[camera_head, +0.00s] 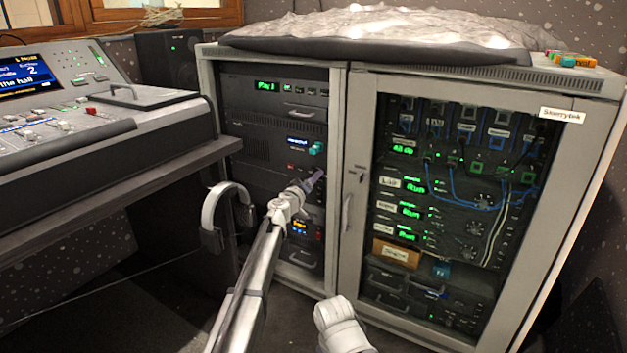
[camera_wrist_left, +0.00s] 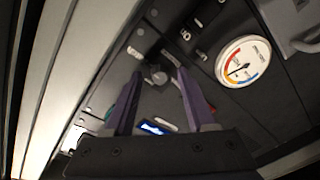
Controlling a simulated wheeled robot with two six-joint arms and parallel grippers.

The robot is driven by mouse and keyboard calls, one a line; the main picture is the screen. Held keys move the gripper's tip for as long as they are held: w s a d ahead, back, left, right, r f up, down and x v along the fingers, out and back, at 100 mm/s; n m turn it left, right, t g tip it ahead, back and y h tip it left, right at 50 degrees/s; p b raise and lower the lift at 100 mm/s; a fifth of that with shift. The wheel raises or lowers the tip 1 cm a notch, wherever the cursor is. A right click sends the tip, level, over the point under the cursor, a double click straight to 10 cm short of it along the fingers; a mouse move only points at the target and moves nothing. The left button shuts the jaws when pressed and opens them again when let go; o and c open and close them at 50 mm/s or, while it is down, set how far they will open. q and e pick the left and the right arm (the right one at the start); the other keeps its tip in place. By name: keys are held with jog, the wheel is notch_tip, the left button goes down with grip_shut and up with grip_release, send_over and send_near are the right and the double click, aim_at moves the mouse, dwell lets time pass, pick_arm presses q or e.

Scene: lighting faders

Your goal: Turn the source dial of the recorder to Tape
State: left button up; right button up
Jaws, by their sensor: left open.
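My left gripper (camera_head: 316,180) reaches into the left bay of the rack, in front of the dark panels. In the left wrist view its two purple-lined fingers (camera_wrist_left: 158,82) are apart. A small dark round knob (camera_wrist_left: 158,74) on a panel shows between the fingertips; I cannot tell whether they touch it. I cannot read any label such as Tape on it, so I cannot be sure it is the recorder's source dial. In the head view my arm and gripper hide that part of the panel.
A round white gauge (camera_wrist_left: 243,62) with coloured arcs is beside the knob. The rack's glazed door (camera_head: 358,190) stands right of the left bay. Headphones (camera_head: 226,215) hang at the desk side, left of my arm. A mixing desk (camera_head: 75,125) is at the left.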

pick_arm(q)
jog(key=shift+w, duration=0.15)
grip_shut()
dwell(0.4)
